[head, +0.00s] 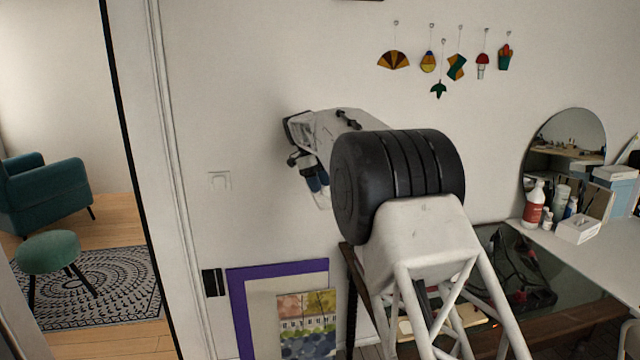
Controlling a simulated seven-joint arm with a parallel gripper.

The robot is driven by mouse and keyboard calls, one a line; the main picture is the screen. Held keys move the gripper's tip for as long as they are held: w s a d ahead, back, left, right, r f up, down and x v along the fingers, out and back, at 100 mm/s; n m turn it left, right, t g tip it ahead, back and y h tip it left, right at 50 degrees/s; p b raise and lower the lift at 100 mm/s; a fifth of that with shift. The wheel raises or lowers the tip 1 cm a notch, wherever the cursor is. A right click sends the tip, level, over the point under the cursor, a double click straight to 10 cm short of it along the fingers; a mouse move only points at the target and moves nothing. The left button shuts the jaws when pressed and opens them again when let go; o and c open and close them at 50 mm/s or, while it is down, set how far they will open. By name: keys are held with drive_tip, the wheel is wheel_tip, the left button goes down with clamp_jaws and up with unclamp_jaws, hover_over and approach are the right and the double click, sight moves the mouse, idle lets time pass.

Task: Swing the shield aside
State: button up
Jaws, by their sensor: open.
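I cannot pick out the shield with certainty. A dark, greenish see-through pane (575,278) lies at the right, behind my arm, and may be it. Its left part is hidden by my arm. My gripper (314,178) is at the end of my arm, in front of the bare wall at the middle of the head view. It points down and is open, with nothing seen in it. It is well to the left of the pane and higher in the picture, apart from it.
A white worktop (590,255) at the right bears a round mirror (562,140), a red-labelled bottle (534,204) and a white box (577,229). Coloured glass ornaments (457,66) hang on the wall. A purple-framed picture (278,271) stands below. The wall around my gripper is clear.

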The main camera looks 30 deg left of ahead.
drive_tip(key=shift+r, duration=0.1)
drive_tip(key=v, duration=0.7)
drive_tip(key=shift+r, duration=0.3)
drive_tip(key=shift+r, duration=0.1)
idle(0.4)
